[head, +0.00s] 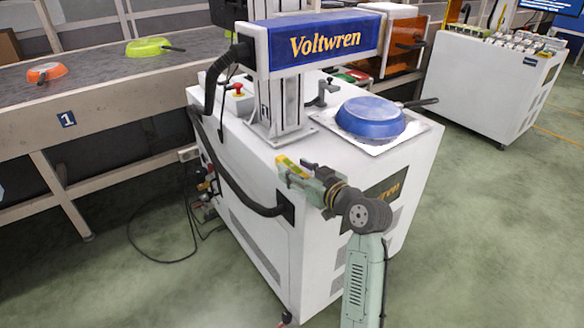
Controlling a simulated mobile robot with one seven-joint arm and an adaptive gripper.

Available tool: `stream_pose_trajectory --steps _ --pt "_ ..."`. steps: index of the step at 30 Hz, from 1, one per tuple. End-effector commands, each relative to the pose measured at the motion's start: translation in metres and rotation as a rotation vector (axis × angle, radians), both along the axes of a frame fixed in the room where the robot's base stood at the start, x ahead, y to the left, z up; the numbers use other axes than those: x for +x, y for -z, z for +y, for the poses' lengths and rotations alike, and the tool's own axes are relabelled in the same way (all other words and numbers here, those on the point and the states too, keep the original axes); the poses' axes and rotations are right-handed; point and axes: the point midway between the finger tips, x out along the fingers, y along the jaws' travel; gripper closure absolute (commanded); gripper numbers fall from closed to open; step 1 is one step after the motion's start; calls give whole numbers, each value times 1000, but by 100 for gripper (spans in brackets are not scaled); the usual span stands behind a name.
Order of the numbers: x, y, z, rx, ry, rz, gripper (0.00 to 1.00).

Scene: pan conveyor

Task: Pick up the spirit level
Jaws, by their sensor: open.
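The spirit level (288,165) is a small yellow bar on the white top of the machine, near its front left edge. My gripper (305,171) is open and right at the level's near right end. Its fingers overlap that end in the picture and partly hide it. I cannot tell whether they touch the level or whether it lies between them.
The white Voltwren machine (262,165) carries a column and a blue-fronted head. A blue pan (370,118) lies upside down on a plate to the right. A conveyor (95,100) with an orange pan (46,71) and a green pan (147,47) stands left.

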Motion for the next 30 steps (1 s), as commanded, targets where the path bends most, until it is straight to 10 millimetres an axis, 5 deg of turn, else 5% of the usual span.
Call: stream_pose_trajectory --steps 5,26,30 --pt "0 0 0 -1 1 -1 53" --pt "0 0 -1 0 1 -1 99" --pt "0 0 -1 0 2 -2 100"
